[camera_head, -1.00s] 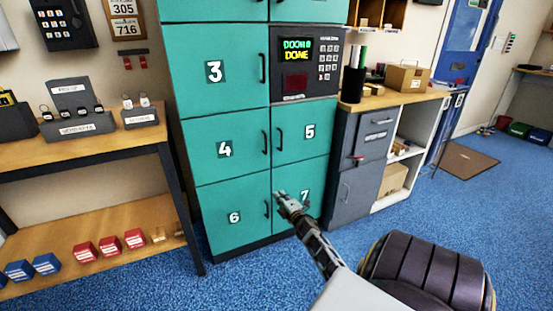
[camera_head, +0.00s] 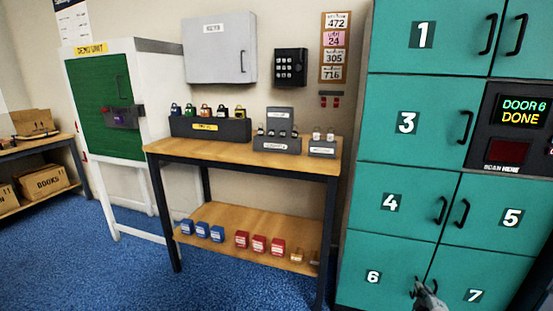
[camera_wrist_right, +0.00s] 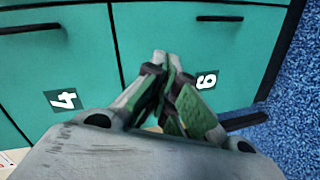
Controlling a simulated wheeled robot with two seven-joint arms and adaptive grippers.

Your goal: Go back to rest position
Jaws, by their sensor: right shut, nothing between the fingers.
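My right gripper (camera_head: 428,291) shows at the bottom right of the head view, in front of the lower locker doors 6 and 7. In the right wrist view my right gripper (camera_wrist_right: 165,75) has its fingertips together with nothing between them. Behind it are teal locker doors 4 (camera_wrist_right: 30,75) and 6 (camera_wrist_right: 235,70), both closed. The locker bank (camera_head: 405,95) fills the right of the head view. My left gripper is not in view.
A wooden workbench (camera_head: 245,160) with padlocks on stands and boxes on its lower shelf is left of the lockers. A white-framed demo unit (camera_head: 110,105) stands further left. Blue carpet (camera_head: 120,270) is clear in front. A shelf with cartons (camera_head: 35,185) is at far left.

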